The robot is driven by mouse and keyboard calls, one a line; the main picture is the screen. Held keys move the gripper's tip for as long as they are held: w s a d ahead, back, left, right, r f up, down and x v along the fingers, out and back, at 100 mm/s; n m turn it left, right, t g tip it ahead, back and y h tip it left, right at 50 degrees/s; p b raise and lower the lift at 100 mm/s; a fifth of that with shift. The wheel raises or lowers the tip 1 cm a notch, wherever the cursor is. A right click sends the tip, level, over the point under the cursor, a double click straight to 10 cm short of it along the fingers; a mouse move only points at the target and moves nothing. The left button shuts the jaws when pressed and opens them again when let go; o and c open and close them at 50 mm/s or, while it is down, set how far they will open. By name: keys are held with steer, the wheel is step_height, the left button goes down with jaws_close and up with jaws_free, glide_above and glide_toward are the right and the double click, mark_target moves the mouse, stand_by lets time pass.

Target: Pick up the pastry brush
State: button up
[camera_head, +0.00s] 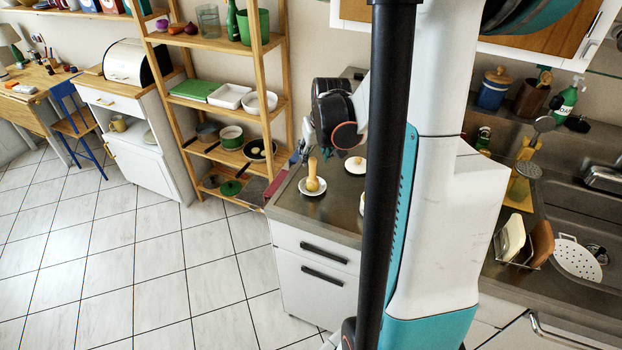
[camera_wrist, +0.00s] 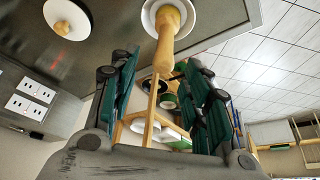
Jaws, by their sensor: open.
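A pale wooden item with a narrow upright handle and a wider base, which looks like the pastry brush (camera_head: 312,184), stands on a small white dish (camera_head: 303,190) on the counter. It also shows in the wrist view (camera_wrist: 168,45), its handle end pointing toward me. Its bristles cannot be made out. My gripper (camera_wrist: 162,63) is open, with two teal fingers apart. The handle end appears in the gap between the fingertips in the wrist view; whether it touches either finger I cannot tell. In the head view my arm hides much of the gripper.
A white round lid or dish with a wooden knob (camera_head: 355,165) sits to the right on the same counter (camera_head: 330,222). A wooden shelf rack (camera_head: 228,104) with pans stands at the left. A sink with a white colander (camera_head: 576,258) lies at right.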

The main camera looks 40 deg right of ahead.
mark_target(311, 167)
steer(key=b+x, duration=0.2)
steer(key=x, duration=0.6)
steer(key=shift+a+f, duration=0.2)
steer(key=shift+r, duration=0.1)
jaws_close()
